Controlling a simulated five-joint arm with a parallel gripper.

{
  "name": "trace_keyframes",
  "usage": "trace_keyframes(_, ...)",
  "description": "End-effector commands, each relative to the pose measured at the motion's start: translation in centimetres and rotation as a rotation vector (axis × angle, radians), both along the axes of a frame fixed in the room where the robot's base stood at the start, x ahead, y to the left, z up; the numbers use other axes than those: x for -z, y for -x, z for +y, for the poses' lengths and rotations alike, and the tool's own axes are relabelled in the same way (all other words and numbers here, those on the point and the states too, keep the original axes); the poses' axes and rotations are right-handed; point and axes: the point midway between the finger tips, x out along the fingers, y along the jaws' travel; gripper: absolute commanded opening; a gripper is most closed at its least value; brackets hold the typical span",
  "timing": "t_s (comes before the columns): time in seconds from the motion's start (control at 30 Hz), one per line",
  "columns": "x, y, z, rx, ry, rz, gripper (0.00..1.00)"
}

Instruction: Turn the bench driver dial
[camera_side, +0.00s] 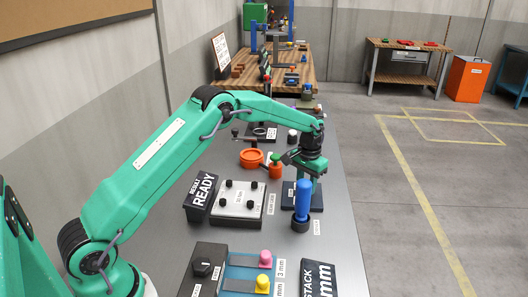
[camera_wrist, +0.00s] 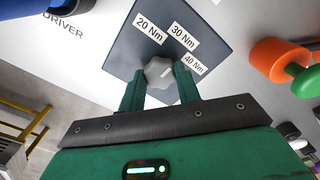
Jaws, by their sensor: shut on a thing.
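The dial (camera_wrist: 158,72) is a light grey knob on a dark plate (camera_wrist: 127,48) in the wrist view. Labels on the plate read 20 Nm, 30 Nm and 40 Nm. The two green fingers of my gripper (camera_wrist: 158,88) stand on either side of the knob and are shut on it. A pale line on the knob slants up to the right, but its exact setting is hard to tell. In the side view my gripper (camera_side: 313,178) points down at the plate, behind the blue-handled driver (camera_side: 303,193); the knob is hidden there.
The blue driver stands upright in a dark holder (camera_side: 300,224) just in front of my gripper. An orange ring-shaped part (camera_side: 251,158) and a small orange piece with a green top (camera_side: 275,169) lie to the left. A READY display (camera_side: 201,193) and a grey knobbed plate (camera_side: 240,201) stand nearer.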

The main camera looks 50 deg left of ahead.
Motion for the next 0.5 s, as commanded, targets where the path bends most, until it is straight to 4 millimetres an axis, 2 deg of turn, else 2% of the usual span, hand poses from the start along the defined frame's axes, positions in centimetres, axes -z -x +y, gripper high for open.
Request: trace_keyframes(0.5, -0.14, -0.05, -0.01, -0.074, 0.000, -0.002, 0.10)
